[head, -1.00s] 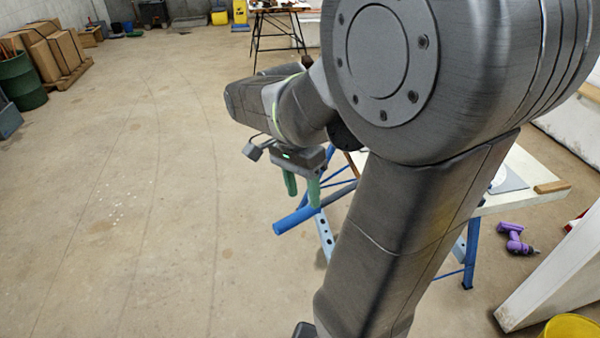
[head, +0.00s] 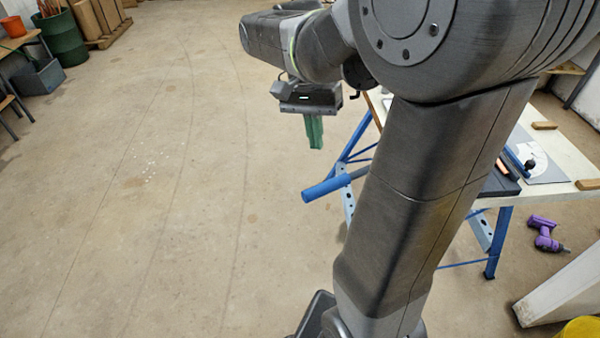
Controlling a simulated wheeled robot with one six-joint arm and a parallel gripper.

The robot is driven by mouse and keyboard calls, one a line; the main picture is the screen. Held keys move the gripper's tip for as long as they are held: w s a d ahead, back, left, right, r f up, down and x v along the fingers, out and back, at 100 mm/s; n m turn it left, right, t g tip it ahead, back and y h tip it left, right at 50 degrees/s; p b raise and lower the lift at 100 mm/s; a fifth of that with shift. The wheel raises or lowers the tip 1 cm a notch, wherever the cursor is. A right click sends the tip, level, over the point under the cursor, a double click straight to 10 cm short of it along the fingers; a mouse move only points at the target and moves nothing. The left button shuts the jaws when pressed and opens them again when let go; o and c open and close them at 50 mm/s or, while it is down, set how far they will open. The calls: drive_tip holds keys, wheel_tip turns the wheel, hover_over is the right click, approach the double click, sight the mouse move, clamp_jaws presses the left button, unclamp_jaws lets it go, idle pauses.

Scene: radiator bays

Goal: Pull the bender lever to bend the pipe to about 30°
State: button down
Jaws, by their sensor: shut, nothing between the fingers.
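The bender lever shows its blue grip (head: 325,188) at the picture's centre, sticking out to the left past the table's edge. Its grey rod runs right and disappears behind my arm. My gripper (head: 315,146) has its green fingers together, empty, above the blue grip and apart from it in the picture. A pale plate with an angle scale (head: 535,158) lies on the table right of my arm, with a blue bar and a dark block beside it. My arm hides most of the bender, and I cannot make out the pipe or its bend.
The white-topped table (head: 570,165) stands on blue legs behind my arm. A purple drill (head: 545,235) lies on the floor at right, near a white panel (head: 570,285) and a yellow bucket (head: 580,330).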

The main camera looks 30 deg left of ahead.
sight(302, 202)
drive_tip(key=a+f+n, duration=0.2)
drive_tip(key=a+n, duration=0.7)
drive_tip(key=n, duration=0.3)
drive_tip(key=s+d+f, duration=0.1)
drive_tip(key=d+f, duration=0.1)
drive_tip(key=f, duration=0.3)
drive_tip(key=s+d+f+n+b, duration=0.1)
drive_tip(key=d+f, duration=0.2)
drive_tip(key=f, duration=0.2)
drive_tip(key=shift+s+d+f+h, duration=0.15)
drive_tip(key=shift+s+h, duration=0.25)
drive_tip(key=shift+n, duration=0.8)
drive_tip(key=s+d, duration=0.4)
drive_tip(key=shift+s+d, duration=0.3)
drive_tip(key=shift+d, duration=0.05)
